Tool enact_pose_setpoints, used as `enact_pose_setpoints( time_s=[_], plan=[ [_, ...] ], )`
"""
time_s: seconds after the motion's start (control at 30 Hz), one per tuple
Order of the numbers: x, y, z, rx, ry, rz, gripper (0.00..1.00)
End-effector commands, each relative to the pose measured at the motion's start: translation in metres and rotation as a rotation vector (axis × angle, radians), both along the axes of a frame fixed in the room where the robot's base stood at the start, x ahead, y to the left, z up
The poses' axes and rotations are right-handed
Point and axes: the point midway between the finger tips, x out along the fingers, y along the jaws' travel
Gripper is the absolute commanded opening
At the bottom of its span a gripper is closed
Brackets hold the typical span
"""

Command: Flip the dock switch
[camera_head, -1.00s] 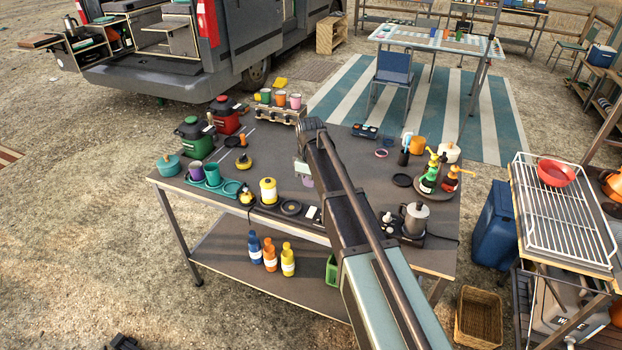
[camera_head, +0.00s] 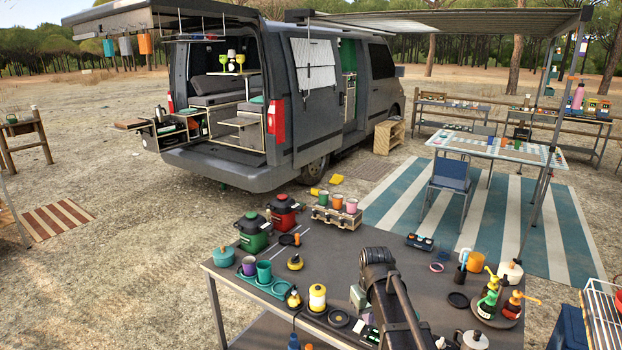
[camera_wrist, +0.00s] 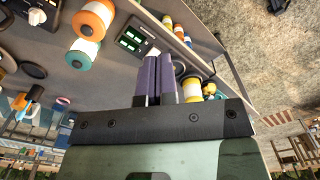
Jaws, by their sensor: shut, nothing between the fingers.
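The dock near the table's front edge carries a yellow-and-white lantern (camera_head: 317,297) and a dark ring-shaped pad (camera_head: 338,319). My gripper (camera_wrist: 158,60) shows two purple fingers closed together and empty, apart from the panel as far as I can tell. In the head view my arm hides the fingers.
Bottles (camera_wrist: 178,31) show beyond the table edge. A cup tray (camera_head: 270,285) and sauce bottles (camera_head: 490,300) stand on either side. The table's middle is mostly clear.

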Motion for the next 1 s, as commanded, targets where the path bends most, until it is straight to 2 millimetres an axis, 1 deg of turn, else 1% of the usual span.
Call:
enact_pose_setpoints(
  time_s=[0.03, 0.07, 0.1, 0.2, 0.23, 0.3, 0.53, 0.57, 0.63, 0.67, 0.7, 0.77, 0.8, 0.87, 0.9, 0.93, 1.0],
  plan=[
    [-0.055, -0.002, 0.0, 0.001, 0.0, -0.102, 0.0],
    [-0.077, -0.002, 0.0, 0.001, 0.001, -0.164, 0.0],
    [-0.103, -0.003, 0.0, 0.001, 0.001, -0.229, 0.0],
    [-0.149, -0.005, 0.0, 0.001, 0.0, -0.3, 0.0],
    [-0.156, -0.005, 0.0, 0.001, 0.0, -0.299, 0.0],
    [-0.164, -0.006, 0.0, 0.001, 0.0, -0.299, 0.0],
    [-0.161, -0.006, -0.002, 0.001, 0.0, -0.296, 0.0],
    [-0.156, -0.005, -0.006, 0.001, 0.0, -0.294, 0.0],
    [-0.121, -0.003, -0.011, -0.002, -0.001, -0.288, 0.0],
    [-0.099, -0.002, -0.014, -0.005, -0.005, -0.273, 0.0],
    [-0.065, -0.002, -0.017, -0.011, -0.015, -0.226, 0.0],
    [-0.008, -0.001, -0.022, -0.026, -0.031, -0.098, 0.0],
    [0.03, 0.0, -0.024, -0.038, -0.045, 0.013, 0.0],
    [0.081, 0.0, -0.026, -0.06, -0.061, 0.198, 0.0],
    [0.106, 0.0, -0.026, -0.076, -0.07, 0.319, 0.0],
    [0.117, 0.0, -0.024, -0.085, -0.075, 0.397, 0.0],
    [0.127, -0.002, -0.023, -0.102, -0.082, 0.543, 0.0]
  ],
)
